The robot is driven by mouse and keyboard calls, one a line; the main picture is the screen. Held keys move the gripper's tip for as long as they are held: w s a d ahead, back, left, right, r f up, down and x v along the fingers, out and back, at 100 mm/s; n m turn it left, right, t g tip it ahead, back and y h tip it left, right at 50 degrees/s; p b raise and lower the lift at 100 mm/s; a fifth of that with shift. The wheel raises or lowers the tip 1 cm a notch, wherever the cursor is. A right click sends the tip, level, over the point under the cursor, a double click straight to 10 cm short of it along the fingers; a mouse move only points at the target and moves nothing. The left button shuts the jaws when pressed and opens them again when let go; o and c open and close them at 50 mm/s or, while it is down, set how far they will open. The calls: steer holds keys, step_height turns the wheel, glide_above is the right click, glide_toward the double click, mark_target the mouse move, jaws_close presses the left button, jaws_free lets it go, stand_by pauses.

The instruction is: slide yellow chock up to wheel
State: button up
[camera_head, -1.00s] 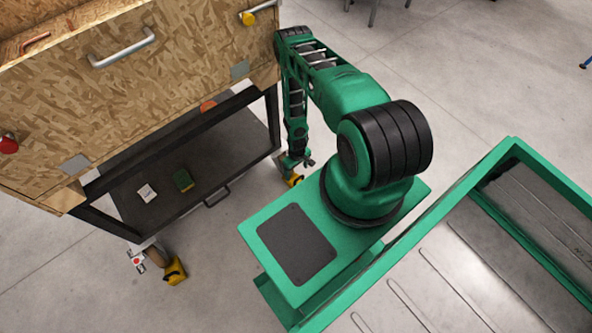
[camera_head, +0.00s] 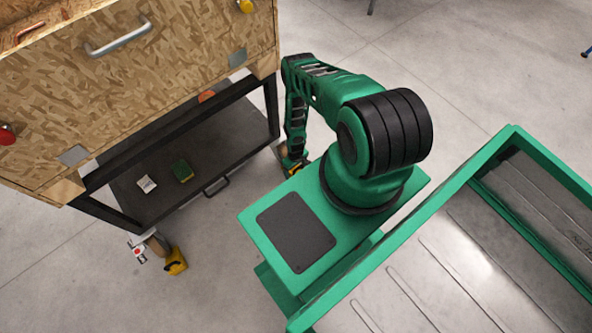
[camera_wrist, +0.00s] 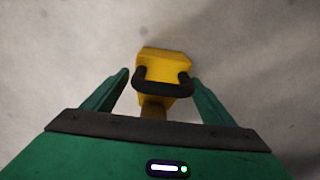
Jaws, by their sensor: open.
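A yellow chock (camera_wrist: 160,62) with a black handle (camera_wrist: 163,88) lies on the floor ahead of my gripper in the wrist view. My gripper (camera_head: 293,162) is open, low at the cart's right front leg, with the handle between its green fingers in the wrist view. I cannot tell whether the fingers touch it. In the head view my gripper mostly hides this chock. A tan wheel (camera_head: 282,151) shows partly beside my gripper. Another yellow chock (camera_head: 176,262) lies beside the cart's left front wheel (camera_head: 158,243).
The wooden cart (camera_head: 150,85) has a dark lower shelf (camera_head: 215,155) holding a white box (camera_head: 146,184) and a green-yellow sponge (camera_head: 182,171). A handle (camera_head: 216,187) sticks out from the shelf's front edge.

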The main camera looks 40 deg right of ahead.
steer(key=shift+f, duration=0.2)
steer(key=shift+c, duration=0.7)
steer(key=c, duration=1.5)
steer(key=o, duration=1.6)
steer(key=shift+o, duration=0.2)
step_height(320, 180, up, 11)
steer(key=shift+f, duration=0.15)
steer(key=shift+w, duration=0.1)
